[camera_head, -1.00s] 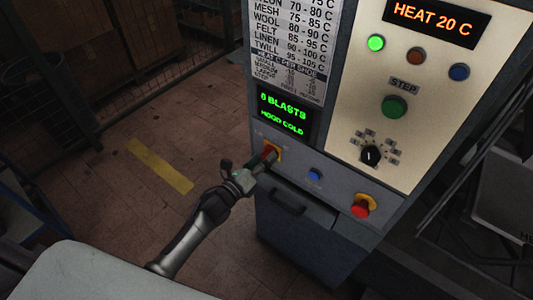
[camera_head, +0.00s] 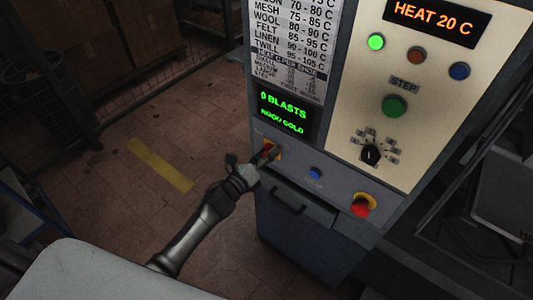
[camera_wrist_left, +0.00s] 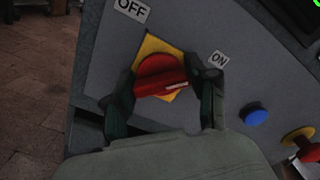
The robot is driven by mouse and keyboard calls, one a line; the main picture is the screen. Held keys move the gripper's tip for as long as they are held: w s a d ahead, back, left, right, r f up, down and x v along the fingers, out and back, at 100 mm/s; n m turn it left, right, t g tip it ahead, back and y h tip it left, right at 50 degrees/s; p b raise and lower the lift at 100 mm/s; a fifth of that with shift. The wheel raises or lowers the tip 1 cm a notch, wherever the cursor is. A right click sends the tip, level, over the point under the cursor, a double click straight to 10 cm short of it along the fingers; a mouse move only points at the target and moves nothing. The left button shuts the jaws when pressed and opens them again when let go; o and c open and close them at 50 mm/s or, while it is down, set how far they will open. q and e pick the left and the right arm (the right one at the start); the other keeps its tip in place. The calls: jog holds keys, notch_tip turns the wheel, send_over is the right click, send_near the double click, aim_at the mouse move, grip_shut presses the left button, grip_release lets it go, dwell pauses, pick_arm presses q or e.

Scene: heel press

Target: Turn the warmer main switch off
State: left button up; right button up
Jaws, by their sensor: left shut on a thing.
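The main switch (camera_wrist_left: 160,77) is a red rotary knob on a yellow plate, low on the left of the machine's front panel. In the left wrist view an OFF label (camera_wrist_left: 133,9) is above it and an ON label (camera_wrist_left: 219,60) is to its right. The knob's raised grip lies roughly towards the ON label. My left gripper (camera_wrist_left: 163,92) is shut on the knob, one finger on each side. In the head view my left gripper (camera_head: 262,160) covers part of the switch (camera_head: 274,150). My right gripper is not in view.
A blue button (camera_head: 315,173) and a red emergency-type button on yellow (camera_head: 361,207) are right of the switch. A drawer-like handle (camera_head: 288,202) is below. The green display (camera_head: 284,114) reads 0 BLASTS, HOOD COLD; the orange display (camera_head: 433,17) reads HEAT 20 C. A green lamp (camera_head: 376,42) is lit.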

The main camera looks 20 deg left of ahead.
pick_arm(q)
jog(key=n, duration=0.4)
jog(key=shift+f+n, duration=0.1)
jog(key=shift+n, duration=0.3)
jog(key=n, duration=0.4)
jog(key=shift+a+n+p, duration=0.1)
jog(key=shift+n+p, duration=0.2)
jog(key=shift+p, duration=0.1)
jog(key=n, duration=0.5)
jog(key=shift+f+p, duration=0.1)
jog(key=shift+p, duration=0.3)
jog(key=shift+n, duration=1.8)
jog(key=shift+f, duration=0.1)
jog(key=o, duration=1.2)
jog(key=shift+c, duration=0.2)
